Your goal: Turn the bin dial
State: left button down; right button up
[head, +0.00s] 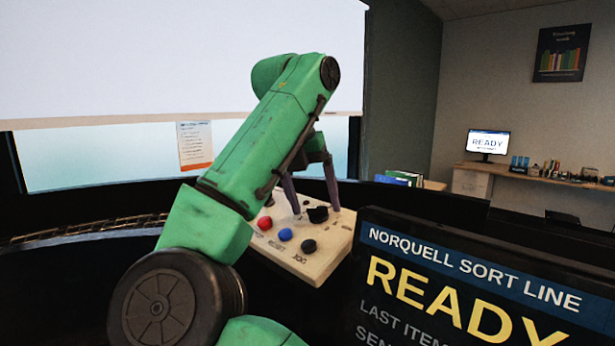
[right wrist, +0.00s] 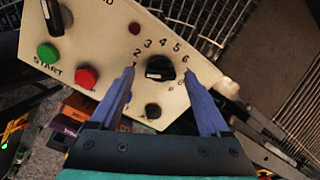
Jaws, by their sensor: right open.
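The bin dial is a black knob (right wrist: 160,68) on a cream control panel (right wrist: 105,30), with the numbers 2 to 6 readable in an arc around it in the right wrist view. A light mark shows on the knob, but I cannot tell which number it points to. In the head view the dial (head: 318,214) sits on the panel (head: 325,262) below my right gripper (head: 316,209). My right gripper (right wrist: 159,72) is open, with one finger on each side of the dial; I cannot tell whether they touch it. My left gripper is not in view.
Near the dial are a red button (head: 264,223), a blue button (head: 285,234) and a black button (head: 308,246). The right wrist view also shows a green start button (right wrist: 48,53). A screen reading READY (head: 470,270) stands close at the right.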

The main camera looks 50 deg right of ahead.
jog(key=p+v, duration=0.6)
jog(key=v, duration=0.8)
